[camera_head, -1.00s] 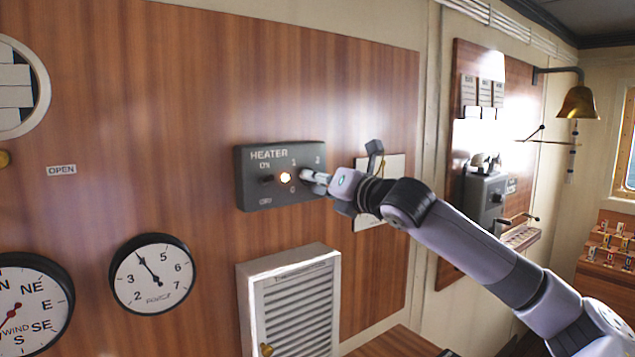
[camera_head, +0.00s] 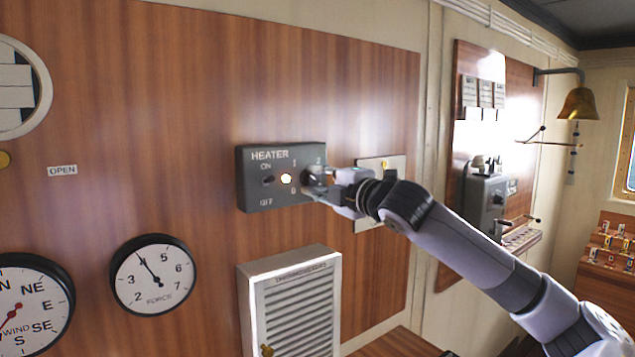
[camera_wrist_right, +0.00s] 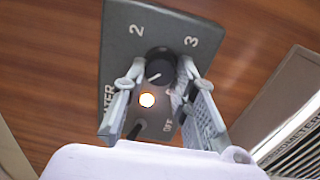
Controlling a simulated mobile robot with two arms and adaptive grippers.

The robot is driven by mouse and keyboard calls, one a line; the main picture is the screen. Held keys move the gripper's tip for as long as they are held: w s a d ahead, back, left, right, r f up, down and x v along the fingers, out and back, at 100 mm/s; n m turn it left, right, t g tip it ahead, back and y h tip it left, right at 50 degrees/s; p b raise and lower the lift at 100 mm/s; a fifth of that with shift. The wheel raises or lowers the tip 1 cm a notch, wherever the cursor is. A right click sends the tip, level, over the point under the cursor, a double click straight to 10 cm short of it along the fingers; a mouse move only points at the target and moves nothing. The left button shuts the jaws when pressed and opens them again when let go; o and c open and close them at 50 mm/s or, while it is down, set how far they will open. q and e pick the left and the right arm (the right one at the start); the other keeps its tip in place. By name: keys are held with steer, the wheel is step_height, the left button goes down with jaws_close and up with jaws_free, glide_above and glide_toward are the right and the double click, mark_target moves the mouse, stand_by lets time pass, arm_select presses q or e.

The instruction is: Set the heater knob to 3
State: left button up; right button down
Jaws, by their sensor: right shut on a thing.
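The heater panel (camera_head: 255,190) is a dark grey box on the wood wall. Its black round knob (camera_wrist_right: 161,62) has a white pointer line that slants to the lower left in the wrist view, away from the 3 (camera_wrist_right: 191,41). The 2 (camera_wrist_right: 137,30) is at the upper left there. My right gripper (camera_head: 312,181) reaches in from the right, shut on the knob with one finger on each side; it also shows in the wrist view (camera_wrist_right: 159,84). The fingers partly hide the knob in the head view. My left gripper is out of view.
A lit lamp (camera_head: 286,179) and a small switch (camera_head: 268,181) sit left of the knob. A white louvred cabinet (camera_head: 292,258) juts out below the panel. A pale plate (camera_head: 398,164) is on the wall behind my gripper.

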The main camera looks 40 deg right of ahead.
steer(key=m, duration=0.4)
steer(key=shift+m, duration=0.4)
steer(key=m, duration=0.4)
steer(key=shift+m, duration=0.4)
steer(key=m, duration=0.4)
steer(key=shift+m+h, duration=0.3)
steer(key=m, duration=0.3)
steer(key=shift+m, duration=0.3)
steer(key=m+p, duration=0.1)
steer(key=m, duration=0.3)
steer(key=shift+m, duration=0.3)
steer(key=m, duration=0.3)
steer(key=shift+m+g+p, duration=0.3)
steer(key=shift+p, duration=0.1)
steer(key=m+p, duration=0.1)
steer(key=m, duration=0.3)
steer(key=shift+w, duration=0.1)
steer(key=shift+d+m+p, duration=0.1)
steer(key=shift+m+p, duration=0.75)
steer(key=shift+m, duration=0.85)
steer(key=shift+f, duration=0.1)
